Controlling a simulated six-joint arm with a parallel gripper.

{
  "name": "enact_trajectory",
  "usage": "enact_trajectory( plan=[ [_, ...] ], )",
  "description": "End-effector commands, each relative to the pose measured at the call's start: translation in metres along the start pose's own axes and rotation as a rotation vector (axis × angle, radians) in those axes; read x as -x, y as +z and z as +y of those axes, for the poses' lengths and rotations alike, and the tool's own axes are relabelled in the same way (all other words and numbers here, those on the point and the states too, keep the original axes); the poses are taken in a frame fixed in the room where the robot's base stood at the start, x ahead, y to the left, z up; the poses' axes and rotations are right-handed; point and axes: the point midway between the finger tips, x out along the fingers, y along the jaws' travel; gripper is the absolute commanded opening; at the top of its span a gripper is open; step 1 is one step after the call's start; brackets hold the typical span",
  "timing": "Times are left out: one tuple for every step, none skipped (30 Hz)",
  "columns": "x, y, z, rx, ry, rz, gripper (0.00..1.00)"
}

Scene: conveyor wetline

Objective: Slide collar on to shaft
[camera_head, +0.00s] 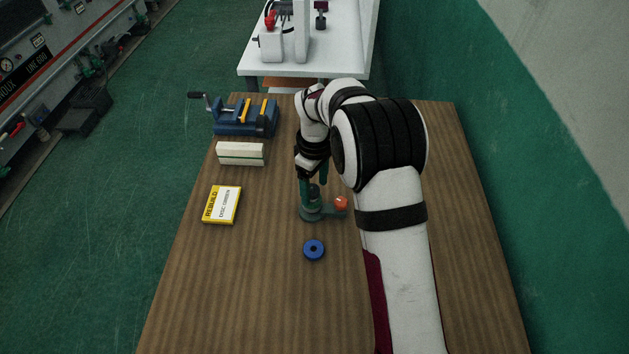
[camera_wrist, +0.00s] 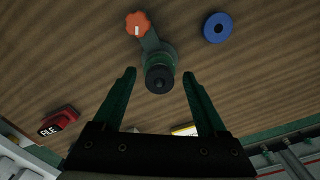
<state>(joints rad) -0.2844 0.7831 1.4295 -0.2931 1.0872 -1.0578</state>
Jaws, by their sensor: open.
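The collar, a blue ring with a dark central hole (camera_head: 314,250), lies flat and alone on the wooden table in front of the shaft fixture. It also shows at upper right in the wrist view (camera_wrist: 217,27). The dark upright shaft (camera_wrist: 159,79) stands on a green base (camera_head: 311,213) with a side arm bearing an orange knob (camera_head: 341,203). My gripper (camera_wrist: 159,75) is open and empty, its green fingers pointing down at the fixture. The shaft top shows between the fingertips, with a gap on both sides. The gripper partly hides the shaft in the head view.
A yellow box (camera_head: 222,204), a pale block (camera_head: 240,154) and a blue vice (camera_head: 245,118) stand along the table's left side. A white bench (camera_head: 335,55) is beyond the far edge. A green wall is at right. The front left of the wooden table (camera_head: 230,300) is clear.

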Motion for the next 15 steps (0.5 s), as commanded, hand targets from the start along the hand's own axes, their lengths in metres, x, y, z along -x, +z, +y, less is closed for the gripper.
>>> enact_trajectory(
  plan=[
    [0.003, 0.000, 0.000, 0.000, 0.002, 0.002, 0.75],
    [0.006, -0.001, 0.001, 0.000, 0.002, 0.002, 0.75],
    [0.013, -0.001, 0.001, 0.000, 0.003, 0.003, 0.75],
    [0.019, -0.001, 0.001, 0.001, 0.004, 0.004, 0.75],
    [0.027, -0.001, 0.001, 0.001, 0.004, 0.004, 0.75],
    [0.038, -0.001, 0.001, 0.000, 0.005, 0.005, 0.75],
    [0.049, -0.001, 0.001, 0.000, 0.005, 0.005, 0.75],
    [0.059, -0.001, 0.001, 0.001, 0.006, 0.005, 0.75],
    [0.072, -0.001, 0.001, -0.001, 0.005, 0.005, 0.75],
    [0.082, -0.001, 0.001, 0.000, 0.005, 0.005, 0.75],
    [0.092, -0.001, 0.001, 0.000, 0.005, 0.005, 0.75],
    [0.104, -0.001, 0.001, 0.000, 0.005, 0.005, 0.75],
    [0.113, -0.001, 0.001, 0.000, 0.005, 0.004, 0.75],
    [0.120, -0.001, 0.001, 0.000, 0.004, 0.004, 0.75],
    [0.130, -0.001, 0.001, 0.001, 0.004, 0.003, 0.75]
  ],
)
